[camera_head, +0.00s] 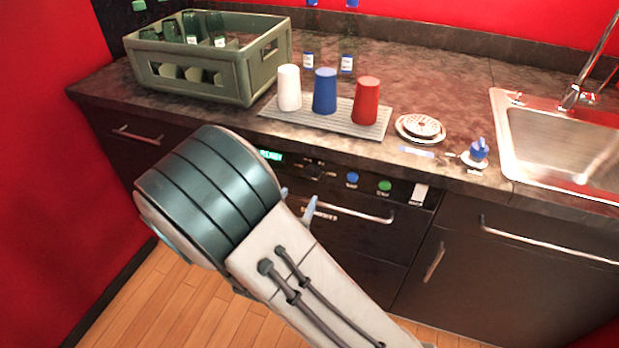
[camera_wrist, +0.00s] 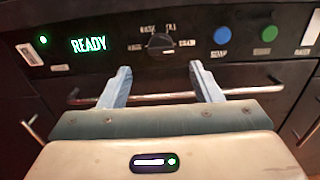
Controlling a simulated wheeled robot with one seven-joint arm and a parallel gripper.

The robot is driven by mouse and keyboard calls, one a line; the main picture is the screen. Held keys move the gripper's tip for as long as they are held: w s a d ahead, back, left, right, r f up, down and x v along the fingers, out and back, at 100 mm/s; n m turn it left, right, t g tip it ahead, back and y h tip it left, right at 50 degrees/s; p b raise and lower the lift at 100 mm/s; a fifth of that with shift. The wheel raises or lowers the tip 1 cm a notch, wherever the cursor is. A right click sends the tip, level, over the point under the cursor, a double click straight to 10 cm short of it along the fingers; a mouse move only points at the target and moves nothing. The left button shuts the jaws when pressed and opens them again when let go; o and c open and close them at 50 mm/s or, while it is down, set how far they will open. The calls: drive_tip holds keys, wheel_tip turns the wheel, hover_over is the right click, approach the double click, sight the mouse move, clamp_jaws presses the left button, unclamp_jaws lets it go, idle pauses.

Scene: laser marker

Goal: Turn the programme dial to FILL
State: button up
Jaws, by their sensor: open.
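The programme dial (camera_wrist: 162,45) is a dark round knob on the black control panel, with small white labels around it. A label that looks like FILL sits just above and right of it; where the dial points is unclear. My gripper (camera_wrist: 161,82) is open and empty, its two pale blue fingers apart. In the wrist view the fingertips appear below the dial, one to each side, and do not visibly touch it. In the head view my gripper (camera_head: 298,199) is at the machine's front, and my arm hides part of the panel.
A green READY display (camera_wrist: 88,44) is left of the dial. A blue button (camera_wrist: 222,35) and a green button (camera_wrist: 268,33) are to its right. A bar handle (camera_head: 350,213) runs below the panel. The countertop holds a bottle crate (camera_head: 190,85), several cups and a sink.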

sight(310, 177)
drive_tip(key=x, duration=0.8)
drive_tip(key=shift+w+d, duration=0.15)
drive_tip(key=shift+w, duration=0.15)
drive_tip(key=c, duration=1)
